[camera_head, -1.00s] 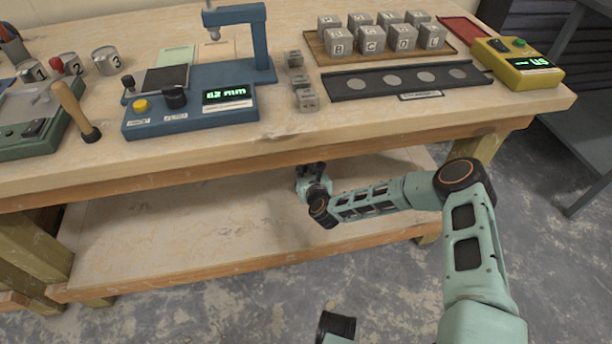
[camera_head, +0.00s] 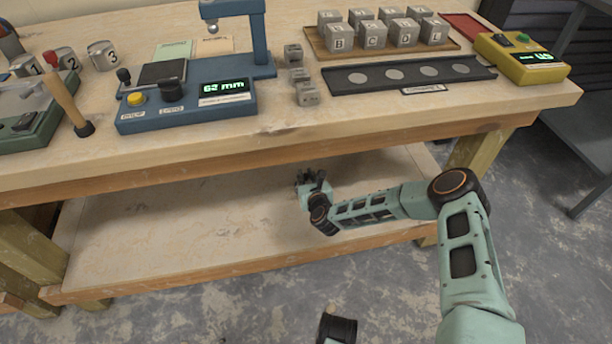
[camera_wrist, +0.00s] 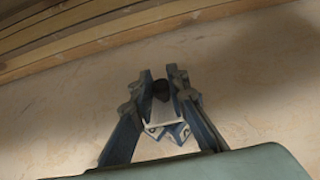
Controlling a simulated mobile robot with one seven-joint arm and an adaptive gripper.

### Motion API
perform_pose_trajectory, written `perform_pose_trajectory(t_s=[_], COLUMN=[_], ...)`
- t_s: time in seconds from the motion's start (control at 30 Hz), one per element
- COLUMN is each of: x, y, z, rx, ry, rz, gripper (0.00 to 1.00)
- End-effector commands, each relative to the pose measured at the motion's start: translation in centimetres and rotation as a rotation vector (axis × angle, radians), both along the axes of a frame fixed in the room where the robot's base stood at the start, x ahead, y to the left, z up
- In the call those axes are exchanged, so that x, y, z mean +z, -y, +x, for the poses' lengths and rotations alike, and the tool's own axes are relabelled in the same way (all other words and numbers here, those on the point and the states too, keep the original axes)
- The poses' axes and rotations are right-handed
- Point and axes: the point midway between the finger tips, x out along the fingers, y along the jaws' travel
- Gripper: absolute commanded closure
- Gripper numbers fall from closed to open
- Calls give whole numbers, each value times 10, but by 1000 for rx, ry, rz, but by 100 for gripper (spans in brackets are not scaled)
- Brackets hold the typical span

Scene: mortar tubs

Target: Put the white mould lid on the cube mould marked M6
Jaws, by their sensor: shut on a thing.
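My gripper (camera_head: 309,177) is low in front of the bench, over its lower shelf, and looks small and dark in the head view. In the wrist view my gripper (camera_wrist: 161,79) has its blue fingers close together on a small dark, rounded thing (camera_wrist: 160,91). A pale flat piece shows between the fingers behind it; I cannot tell whether it is a lid or part of my gripper. I see no cube mould marked M6 and no clearly recognisable white mould lid in either view.
The bench top (camera_head: 215,150) overhangs the lower shelf (camera_head: 180,230), which looks clear. On top are a blue gauge (camera_head: 185,118), small grey cubes (camera_head: 307,94), a tray (camera_head: 452,45) of lettered cubes, a black strip (camera_head: 407,76) and a yellow box (camera_head: 520,62).

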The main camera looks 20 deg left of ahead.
Motion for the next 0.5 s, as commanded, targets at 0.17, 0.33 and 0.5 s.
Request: perform_pose_trajectory(t_s=[0.17,0.33,0.5], x=[-2,-2,-2], y=[0,0,0], z=[0,0,0], rx=[0,0,0], ry=[0,0,0], rz=[0,0,-1], gripper=[80,69,69])
